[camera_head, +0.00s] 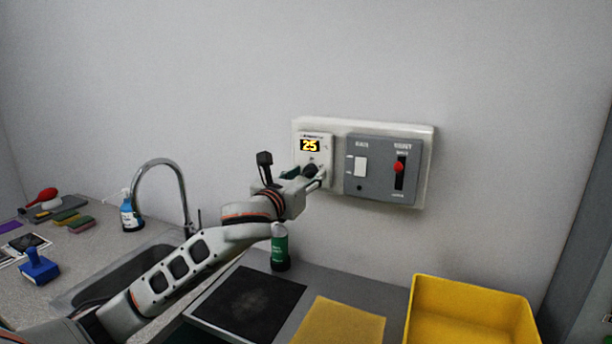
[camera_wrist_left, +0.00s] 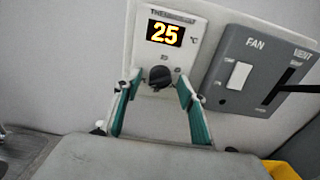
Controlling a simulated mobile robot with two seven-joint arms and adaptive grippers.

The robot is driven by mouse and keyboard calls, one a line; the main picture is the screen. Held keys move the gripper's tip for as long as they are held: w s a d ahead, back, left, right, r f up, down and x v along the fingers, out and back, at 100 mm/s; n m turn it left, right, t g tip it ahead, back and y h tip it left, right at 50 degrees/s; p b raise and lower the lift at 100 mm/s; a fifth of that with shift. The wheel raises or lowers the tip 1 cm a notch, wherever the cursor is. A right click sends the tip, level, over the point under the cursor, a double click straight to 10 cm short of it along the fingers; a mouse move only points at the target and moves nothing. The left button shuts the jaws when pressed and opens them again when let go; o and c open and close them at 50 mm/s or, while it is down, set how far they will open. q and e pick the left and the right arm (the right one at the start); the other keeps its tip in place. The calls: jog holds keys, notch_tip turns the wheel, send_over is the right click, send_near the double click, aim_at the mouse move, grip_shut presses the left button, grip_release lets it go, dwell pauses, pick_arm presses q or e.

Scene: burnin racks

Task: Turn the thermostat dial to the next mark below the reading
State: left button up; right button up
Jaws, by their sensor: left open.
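The white thermostat (camera_wrist_left: 190,28) is on a wall panel and its display (camera_wrist_left: 165,33) reads 25 °C in yellow. It also shows in the head view (camera_head: 310,145), its lower part covered by my gripper. The black dial (camera_wrist_left: 159,77) sits below the display in the left wrist view. Its pointer and most of its marks are too small or hidden to read. My left gripper (camera_wrist_left: 158,90) is open, its two teal-lined fingers on either side of the dial; I cannot tell whether they touch it. In the head view my left gripper (camera_head: 316,176) is at the thermostat. My right gripper is not in view.
A grey box with a white FAN switch (camera_head: 360,167) and a red-knobbed VENT slider (camera_head: 398,167) is right of the thermostat. Below are a green bottle (camera_head: 279,246), a yellow bin (camera_head: 470,287), a sink and a curved tap (camera_head: 160,163). The wall above the panel is clear.

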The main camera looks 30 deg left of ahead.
pick_arm(q)
jog(key=c, duration=1.1)
jog(key=shift+n, duration=0.3)
